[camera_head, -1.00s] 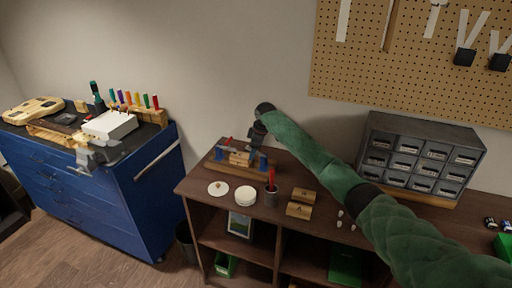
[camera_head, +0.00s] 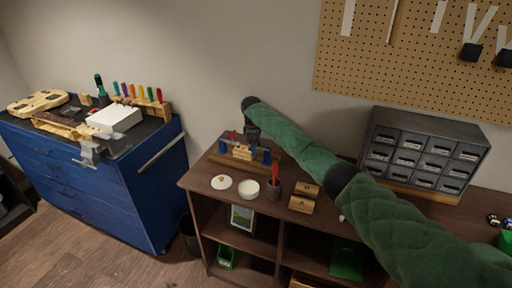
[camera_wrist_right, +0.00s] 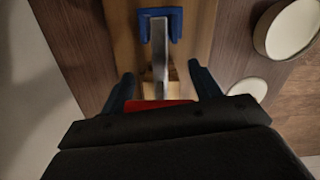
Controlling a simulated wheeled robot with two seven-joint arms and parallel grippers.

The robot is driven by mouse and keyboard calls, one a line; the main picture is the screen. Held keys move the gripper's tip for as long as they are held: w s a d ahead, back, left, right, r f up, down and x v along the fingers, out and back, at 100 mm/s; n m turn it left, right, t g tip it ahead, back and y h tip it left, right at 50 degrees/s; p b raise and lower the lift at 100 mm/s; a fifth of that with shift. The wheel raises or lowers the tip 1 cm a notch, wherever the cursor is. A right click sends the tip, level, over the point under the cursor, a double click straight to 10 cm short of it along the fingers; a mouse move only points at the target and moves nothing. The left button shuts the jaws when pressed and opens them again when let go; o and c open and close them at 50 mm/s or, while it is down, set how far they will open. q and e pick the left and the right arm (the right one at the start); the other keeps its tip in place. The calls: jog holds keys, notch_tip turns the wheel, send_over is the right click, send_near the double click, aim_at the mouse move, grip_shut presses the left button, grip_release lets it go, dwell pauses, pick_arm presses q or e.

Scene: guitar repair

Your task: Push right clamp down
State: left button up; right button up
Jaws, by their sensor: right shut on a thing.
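The wooden clamping jig (camera_head: 240,166) with blue clamp bases lies near the back left of the brown bench. My right gripper (camera_head: 252,140) is over the jig and points down. In the right wrist view the right clamp's blue base (camera_wrist_right: 160,22) shows at the top. Its metal bar (camera_wrist_right: 160,58) runs down from there to its red handle (camera_wrist_right: 166,103). My right gripper (camera_wrist_right: 165,88) is shut on this red handle, which is partly hidden by the gripper body. The left clamp's red handle (camera_head: 233,134) stands up at the jig's left. My left gripper is not in view.
A white lid (camera_head: 221,182), a white bowl (camera_head: 248,188), a dark cup (camera_head: 273,190) with red-handled tools and wooden blocks (camera_head: 302,205) stand in front and to the right. A drawer cabinet (camera_head: 424,150) stands further right. A blue tool cabinet (camera_head: 100,190) is at the left.

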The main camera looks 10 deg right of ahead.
jog(key=shift+r, duration=0.1)
jog(key=o, duration=1)
jog(key=shift+c, duration=0.2)
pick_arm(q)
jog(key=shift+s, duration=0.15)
pick_arm(e)
jog(key=o, duration=0.4)
jog(key=shift+w, duration=0.1)
jog(key=shift+c, duration=0.2)
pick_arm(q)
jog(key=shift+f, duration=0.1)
pick_arm(e)
jog(key=shift+r, duration=0.15)
jog(key=r+b, duration=0.1)
jog(key=r, duration=0.2)
jog(key=r+b, duration=0.1)
jog(key=r, duration=0.1)
jog(key=shift+w+a+r+b, duration=0.1)
jog(key=shift+a+r+b, duration=0.1)
jog(key=shift+a+b, duration=0.1)
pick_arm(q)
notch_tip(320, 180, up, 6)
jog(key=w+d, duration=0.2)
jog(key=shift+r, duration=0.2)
pick_arm(e)
jog(key=shift+r, duration=0.9)
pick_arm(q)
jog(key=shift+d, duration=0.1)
pick_arm(e)
jog(key=shift+a, duration=0.1)
